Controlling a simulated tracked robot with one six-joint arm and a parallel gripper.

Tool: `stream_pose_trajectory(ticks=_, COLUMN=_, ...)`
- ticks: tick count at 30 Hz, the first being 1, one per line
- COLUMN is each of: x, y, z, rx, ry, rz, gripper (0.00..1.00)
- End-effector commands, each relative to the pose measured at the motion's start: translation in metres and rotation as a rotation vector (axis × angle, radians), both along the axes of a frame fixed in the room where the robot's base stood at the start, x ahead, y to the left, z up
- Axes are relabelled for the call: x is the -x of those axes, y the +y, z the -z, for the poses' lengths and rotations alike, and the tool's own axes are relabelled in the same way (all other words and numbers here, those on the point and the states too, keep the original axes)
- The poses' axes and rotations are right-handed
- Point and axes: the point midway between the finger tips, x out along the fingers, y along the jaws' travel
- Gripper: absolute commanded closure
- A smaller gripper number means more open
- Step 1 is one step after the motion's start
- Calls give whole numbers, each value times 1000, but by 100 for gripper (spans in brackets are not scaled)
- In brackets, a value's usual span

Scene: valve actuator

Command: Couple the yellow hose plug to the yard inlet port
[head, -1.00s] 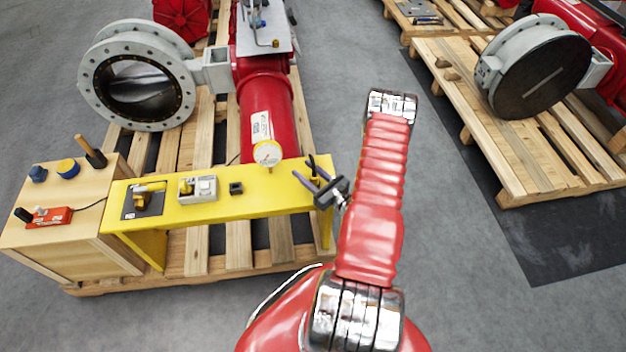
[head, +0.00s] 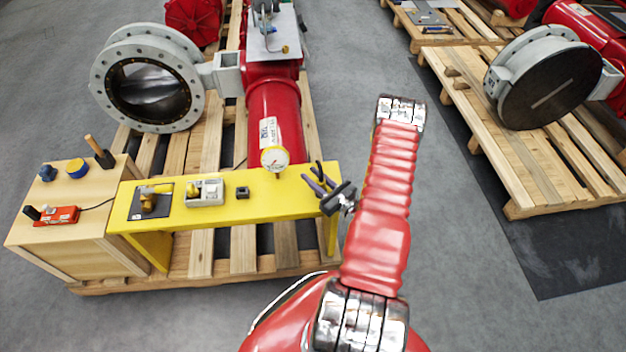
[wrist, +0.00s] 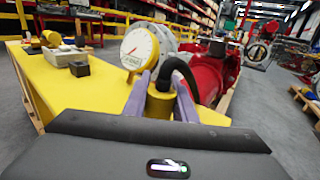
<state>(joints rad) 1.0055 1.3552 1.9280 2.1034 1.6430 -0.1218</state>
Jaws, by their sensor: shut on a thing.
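My gripper (head: 318,184) is at the right end of the yellow bench (head: 280,197). In the wrist view its two purple fingers (wrist: 160,98) are shut on the yellow hose plug (wrist: 160,103), a yellow cylinder with a black hose (wrist: 184,71) curving from its top. The fingers hide its sides and the gripper body hides its lower end. I cannot tell whether the plug touches the bench. Left along the bench are a small black block (head: 243,192), a grey box with a yellow part (head: 205,192) and a yellow fitting on a dark plate (head: 150,200). I cannot tell which is the yard inlet port.
A white dial gauge (head: 275,158) stands at the bench's back edge, close to the fingers in the wrist view (wrist: 139,48). Behind it is a red actuator (head: 275,115) on a pallet. A wooden cabinet (head: 75,235) adjoins the bench's left.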

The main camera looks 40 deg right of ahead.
Motion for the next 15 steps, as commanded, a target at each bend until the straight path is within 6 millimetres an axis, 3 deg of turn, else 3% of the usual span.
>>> stream_pose_trajectory(ticks=15, x=0, y=0, z=-67, rx=2, ry=-1, rz=0, gripper=100)
